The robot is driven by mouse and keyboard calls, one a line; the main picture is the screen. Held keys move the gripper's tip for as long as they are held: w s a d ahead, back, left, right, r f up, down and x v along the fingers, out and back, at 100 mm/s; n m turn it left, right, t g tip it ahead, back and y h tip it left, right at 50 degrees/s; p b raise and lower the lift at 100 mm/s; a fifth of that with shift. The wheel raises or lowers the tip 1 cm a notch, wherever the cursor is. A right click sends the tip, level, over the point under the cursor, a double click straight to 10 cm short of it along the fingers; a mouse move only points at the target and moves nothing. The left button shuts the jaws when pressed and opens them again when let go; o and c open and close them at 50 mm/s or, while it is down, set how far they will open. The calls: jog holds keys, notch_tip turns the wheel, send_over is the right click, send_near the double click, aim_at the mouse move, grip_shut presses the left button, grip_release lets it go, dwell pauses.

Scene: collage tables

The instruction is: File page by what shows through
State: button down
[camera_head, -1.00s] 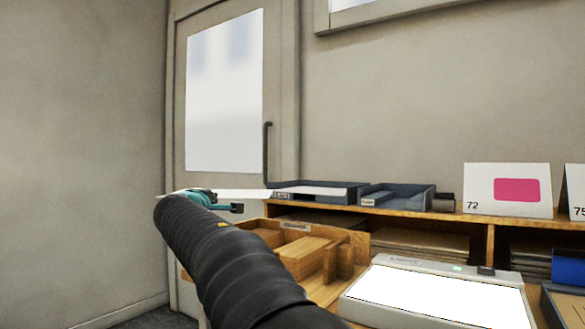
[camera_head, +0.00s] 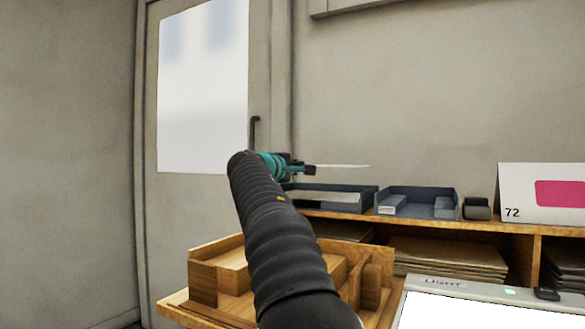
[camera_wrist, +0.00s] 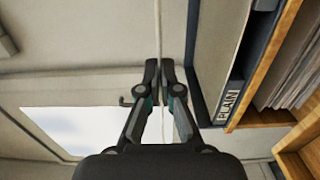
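My gripper (camera_head: 311,169) is shut on a thin white page (camera_head: 342,166), which shows almost edge-on, roughly level, pointing right from the fingertips. In the wrist view the page (camera_wrist: 157,28) is a thin pale line between the closed fingers (camera_wrist: 160,72). The page is in the air above the left grey tray (camera_head: 345,205) on the shelf top. In the wrist view a tray labelled PLAIN (camera_wrist: 229,104) is just right of the fingers. A second grey tray (camera_head: 418,211) stands to its right. The lit light box (camera_head: 480,312) is bare where it shows. The page's face cannot be seen.
A wooden tray with compartments (camera_head: 225,275) sits at the lower middle, partly behind my arm. A dark small block (camera_head: 477,209) and a card marked 72 with a pink patch (camera_head: 545,195) stand along the shelf (camera_head: 480,223). Brown boards (camera_head: 450,262) lie below.

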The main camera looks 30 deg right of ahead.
jog(key=shift+d, duration=0.45)
jog(key=shift+w+d+f, duration=0.25)
jog(key=shift+d+f, duration=0.3)
jog(key=shift+d, duration=0.1)
jog(key=shift+a+f+b, duration=0.15)
jog(key=shift+f+b, duration=2.4)
jog(key=shift+f, duration=0.35)
jog(key=c, duration=1.2)
grip_release()
jog(key=shift+c, duration=0.2)
jog(key=v, duration=1.2)
